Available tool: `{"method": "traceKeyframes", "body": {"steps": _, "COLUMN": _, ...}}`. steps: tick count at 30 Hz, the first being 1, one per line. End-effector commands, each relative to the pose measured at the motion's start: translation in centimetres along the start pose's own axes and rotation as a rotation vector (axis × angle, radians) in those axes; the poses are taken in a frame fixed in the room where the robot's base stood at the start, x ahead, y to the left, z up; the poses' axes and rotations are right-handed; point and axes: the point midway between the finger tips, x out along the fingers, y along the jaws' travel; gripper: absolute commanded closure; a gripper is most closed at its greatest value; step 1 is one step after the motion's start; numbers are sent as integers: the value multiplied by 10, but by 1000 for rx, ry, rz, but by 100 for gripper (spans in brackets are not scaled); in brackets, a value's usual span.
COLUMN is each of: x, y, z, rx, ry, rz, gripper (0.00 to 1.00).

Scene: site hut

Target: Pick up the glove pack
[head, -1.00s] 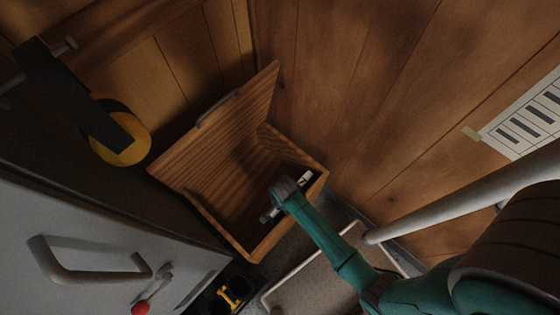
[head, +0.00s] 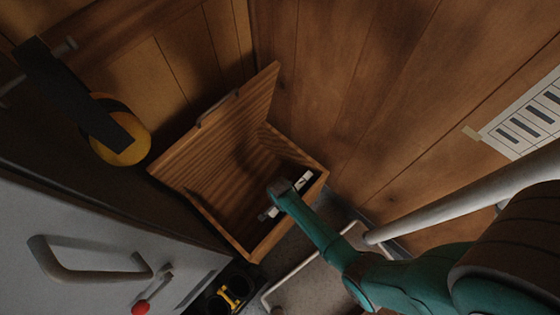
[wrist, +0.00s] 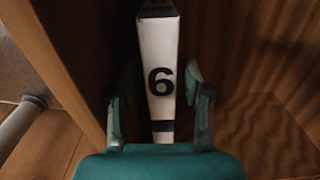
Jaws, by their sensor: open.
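A narrow white pack with a black 6 and a dark band, which I take to be the glove pack (wrist: 158,45), stands between the fingers of my gripper (wrist: 160,78) in the wrist view. The fingers are open, one on each side of it, with dark gaps between. In the head view, part of the white pack (head: 301,182) shows inside the open wooden box (head: 228,234), near its right end. My wrist hides its middle, and my gripper's fingers are mostly hidden there too.
The box's lid (head: 218,125) stands raised at the back left. The box walls are close around my gripper. A grey cabinet with a handle (head: 85,268) is at the left, a yellow tape roll (head: 127,150) above it.

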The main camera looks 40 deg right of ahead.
Motion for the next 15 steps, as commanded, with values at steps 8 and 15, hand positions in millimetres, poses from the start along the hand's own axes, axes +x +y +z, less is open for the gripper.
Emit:
{"method": "traceKeyframes", "body": {"steps": 8, "x": 25, "y": -1, "z": -1, "rx": 0, "ry": 0, "rz": -1, "gripper": 51}}
{"method": "traceKeyframes", "body": {"steps": 15, "x": 28, "y": -1, "z": -1, "rx": 0, "ry": 0, "rz": -1, "gripper": 51}}
